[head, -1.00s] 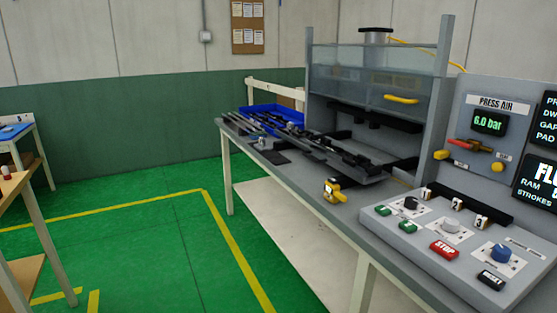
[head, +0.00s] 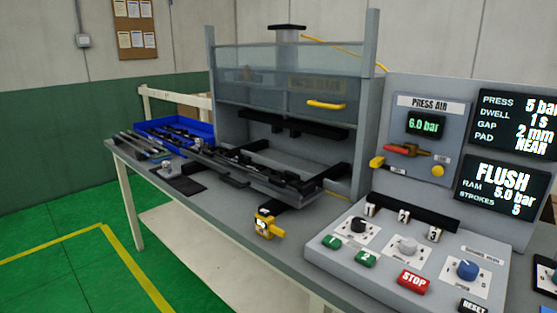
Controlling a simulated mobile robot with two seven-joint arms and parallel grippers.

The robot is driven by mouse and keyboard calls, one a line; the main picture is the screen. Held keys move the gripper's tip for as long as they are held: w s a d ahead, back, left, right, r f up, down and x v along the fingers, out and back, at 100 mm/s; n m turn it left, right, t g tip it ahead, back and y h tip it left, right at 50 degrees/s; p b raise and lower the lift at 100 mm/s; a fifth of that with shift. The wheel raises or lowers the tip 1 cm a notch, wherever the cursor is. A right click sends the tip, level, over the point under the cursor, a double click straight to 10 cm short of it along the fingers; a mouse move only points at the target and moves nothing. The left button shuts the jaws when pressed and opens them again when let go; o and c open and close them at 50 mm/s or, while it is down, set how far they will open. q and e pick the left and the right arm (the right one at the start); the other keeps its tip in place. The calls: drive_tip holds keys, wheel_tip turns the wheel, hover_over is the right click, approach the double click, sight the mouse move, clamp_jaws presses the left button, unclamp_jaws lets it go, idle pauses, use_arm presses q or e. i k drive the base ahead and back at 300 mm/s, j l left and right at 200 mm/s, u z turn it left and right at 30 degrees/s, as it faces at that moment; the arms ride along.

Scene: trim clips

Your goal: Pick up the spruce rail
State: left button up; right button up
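Several long, thin rails lie on the grey bench. A group of grey to dark rails (head: 140,146) lies at its far left end. I cannot tell from their colour which one is the spruce rail. Dark long parts (head: 262,168) lie on the fixture under the press. Neither of my grippers is in view.
A blue bin (head: 203,131) holding dark parts stands at the back left. The press (head: 270,88) has a clear guard with a yellow handle. A yellow device (head: 266,224) sits near the bench's front edge. A control box (head: 400,262) fills the right. Green floor (head: 60,275) at the left is open.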

sight(243, 161)
drive_tip(key=i+j+z, duration=0.25)
drive_tip(key=z, duration=0.15)
drive_tip(key=i+j+z, duration=0.15)
drive_tip(key=j+z, duration=0.25)
drive_tip(key=l, duration=0.15)
